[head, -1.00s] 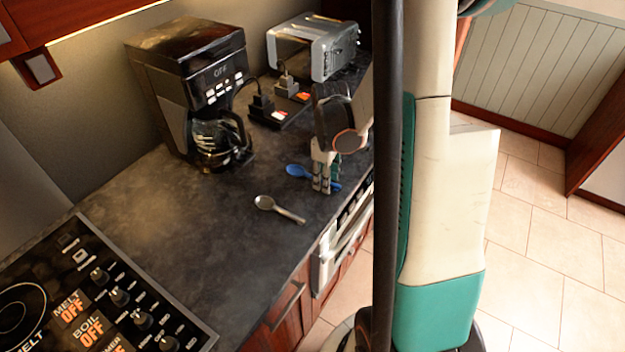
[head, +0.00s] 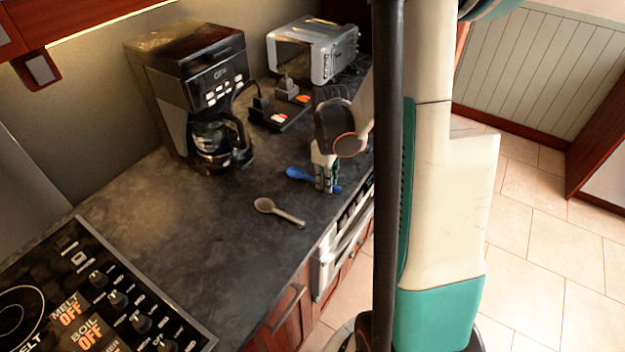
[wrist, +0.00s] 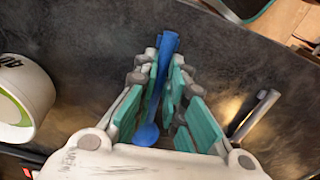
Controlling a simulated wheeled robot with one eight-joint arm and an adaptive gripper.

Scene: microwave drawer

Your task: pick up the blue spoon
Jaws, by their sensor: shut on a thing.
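The blue spoon (head: 298,174) lies on the dark counter in the head view, its bowl to the left of my gripper and its handle tip showing to the right. My gripper (head: 326,186) points down over the spoon's middle, with its fingers at counter height. In the wrist view, the blue spoon (wrist: 168,44) runs lengthwise between the two fingers of my gripper (wrist: 160,78), which are shut on it. The fingers hide the spoon's middle in the head view. I cannot see a clear gap between spoon and counter.
A grey metal spoon (head: 280,212) lies nearer on the counter (head: 200,240). A black coffee maker (head: 200,90), a power strip (head: 282,112) and a silver toaster (head: 312,50) stand behind. A stove top (head: 90,300) is at lower left. The counter's front edge is close.

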